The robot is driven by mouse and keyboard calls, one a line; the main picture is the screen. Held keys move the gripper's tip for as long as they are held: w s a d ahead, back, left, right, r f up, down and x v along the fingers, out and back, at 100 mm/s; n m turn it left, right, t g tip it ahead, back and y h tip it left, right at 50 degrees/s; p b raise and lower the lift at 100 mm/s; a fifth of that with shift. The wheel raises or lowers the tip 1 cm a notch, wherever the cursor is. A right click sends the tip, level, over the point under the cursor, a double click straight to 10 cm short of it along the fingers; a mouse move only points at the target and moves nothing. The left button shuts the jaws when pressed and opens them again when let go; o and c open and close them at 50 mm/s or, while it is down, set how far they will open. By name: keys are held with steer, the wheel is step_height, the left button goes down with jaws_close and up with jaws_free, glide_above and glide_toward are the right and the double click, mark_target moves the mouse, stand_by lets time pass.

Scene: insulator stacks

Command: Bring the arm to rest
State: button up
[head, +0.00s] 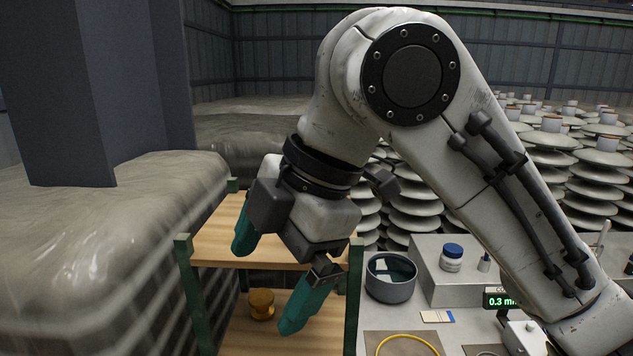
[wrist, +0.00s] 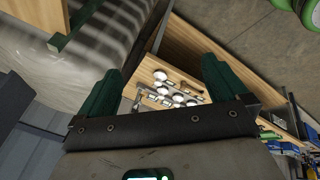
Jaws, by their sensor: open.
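My gripper (head: 265,290) hangs at the end of my raised, bent arm in the middle of the head view, pointing down and left. Its two teal fingers are spread apart with nothing visible between them. In the wrist view the fingers (wrist: 160,72) also stand apart and empty. The gripper appears in front of a wooden shelf unit (head: 212,238) with green posts. Whether it touches the shelf cannot be told. A brass-coloured round object (head: 261,303) is on the lower shelf, seen between the fingers.
A grey pot (head: 391,277), a white jar with a blue lid (head: 452,257) and a yellow ring (head: 408,341) are on the bench at right. Insulator stacks (head: 596,185) fill the back right. A wrapped bulk (head: 90,255) and dark column (head: 95,90) stand at left.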

steer(key=w+d+f+m+t+y, duration=0.1)
steer(key=w+d+f+m+y, duration=0.1)
steer(key=f+m, duration=0.35)
steer(key=w+d+f+m+t+y, duration=0.1)
steer(key=w+f+m+y, duration=0.15)
steer(key=f, duration=0.55)
steer(key=s+d+f+m+t+h, duration=0.1)
steer(key=d+f+m, duration=0.3)
steer(key=f, duration=0.3)
steer(key=s+d+f+m+t+h, duration=0.1)
steer(key=s+d+f+m, duration=0.1)
steer(key=d+f+m, duration=0.35)
steer(key=s+d+f+m+g+h, duration=0.1)
steer(key=s+d+f+m+h, duration=0.1)
steer(key=s+d+f, duration=0.4)
steer(key=s+d+f+m+h, duration=0.1)
steer(key=s+d+f+m, duration=0.3)
steer(key=f, duration=0.5)
steer(key=s+d+f+m+g+h, duration=0.1)
steer(key=s+d+f+h, duration=0.1)
steer(key=s+d, duration=0.2)
steer(key=s+d+f+m+g+h, duration=0.1)
steer(key=s+d+f+h, duration=0.1)
steer(key=s, duration=0.9)
steer(key=d+f, duration=0.1)
steer(key=d, duration=0.1)
steer(key=shift+d+f+m, duration=0.3)
steer(key=shift+m, duration=0.05)
